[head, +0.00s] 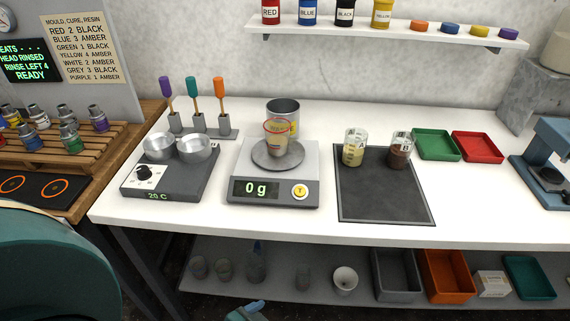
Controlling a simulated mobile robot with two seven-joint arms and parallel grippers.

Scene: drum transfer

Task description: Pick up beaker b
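Beaker b (400,155) is a small clear beaker with dark brown contents and a label that seems to read B. It stands upright at the back right of the dark grey mat (385,200) on the white bench. A second beaker (354,150) with pale yellow contents stands just left of it on the same mat, with a small gap between them. Neither gripper can be made out. A large teal part of mine fills the lower left corner, and a small teal piece shows at the bottom edge.
A scale (273,190) reading 0 g holds a red-rimmed cup (277,142), with a metal can (284,112) behind. A hotplate (170,180) with two pans stands left. Green (436,145) and red (478,147) trays lie right of the mat. The bench front is clear.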

